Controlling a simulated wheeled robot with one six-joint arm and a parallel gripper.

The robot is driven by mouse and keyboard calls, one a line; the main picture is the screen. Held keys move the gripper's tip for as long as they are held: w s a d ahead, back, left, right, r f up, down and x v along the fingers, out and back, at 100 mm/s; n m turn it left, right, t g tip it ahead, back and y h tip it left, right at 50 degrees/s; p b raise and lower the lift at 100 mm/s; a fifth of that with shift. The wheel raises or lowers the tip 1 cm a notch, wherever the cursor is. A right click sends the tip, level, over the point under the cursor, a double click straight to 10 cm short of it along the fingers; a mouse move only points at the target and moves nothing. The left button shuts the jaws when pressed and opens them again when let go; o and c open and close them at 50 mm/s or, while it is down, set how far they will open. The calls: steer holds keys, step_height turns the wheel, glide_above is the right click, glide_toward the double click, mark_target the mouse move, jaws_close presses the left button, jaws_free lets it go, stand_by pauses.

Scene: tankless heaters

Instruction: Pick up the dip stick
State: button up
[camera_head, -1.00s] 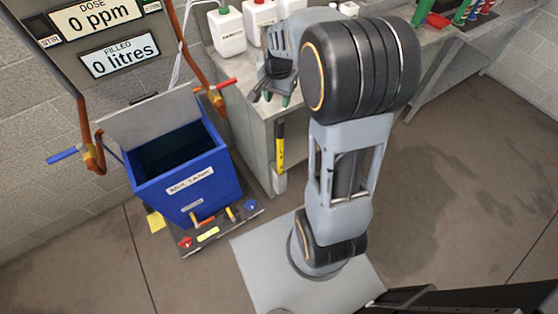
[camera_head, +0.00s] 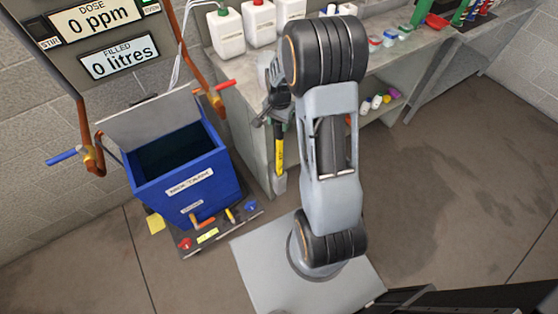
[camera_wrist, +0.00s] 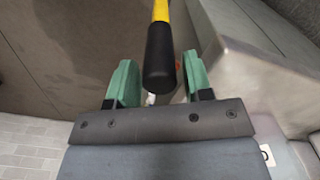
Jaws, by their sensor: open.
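My gripper (camera_head: 270,112) is open and sits at the top of the stick in the head view. The fingertips are mostly hidden there by my wrist.
A blue tank (camera_head: 183,175) with a raised grey lid stands left of the stick. The grey counter (camera_head: 245,115) is right beside it and carries white bottles (camera_head: 228,32). A dosing panel (camera_head: 100,35) is at upper left. Open floor (camera_head: 450,180) lies to the right.

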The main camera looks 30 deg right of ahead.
steer(key=shift+f, duration=1.5)
steer(key=shift+c, duration=0.4)
steer(key=c, duration=0.6)
